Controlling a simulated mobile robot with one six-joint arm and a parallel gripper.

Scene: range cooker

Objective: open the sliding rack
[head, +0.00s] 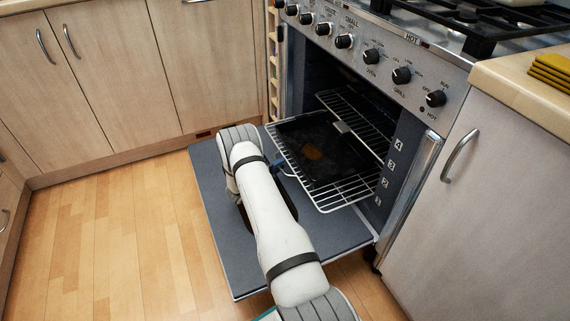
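The oven is open, with its door (222,235) folded down flat. A wire sliding rack (340,194) sticks partly out of the oven over the door. A dark tray (335,168) with a brown patch lies on it. A second wire rack (358,112) sits higher and further inside. My arm reaches over the door from the front. Only a small part of my gripper (280,165) shows, at the left front edge of the lower rack. My arm hides the rest. I cannot tell whether its fingers touch or hold the rack.
A control panel with several knobs (402,75) is above the oven opening. A cabinet (480,200) with a metal handle stands close on the right. Wooden cabinets (110,70) line the back left. The wooden floor (110,240) at left is clear.

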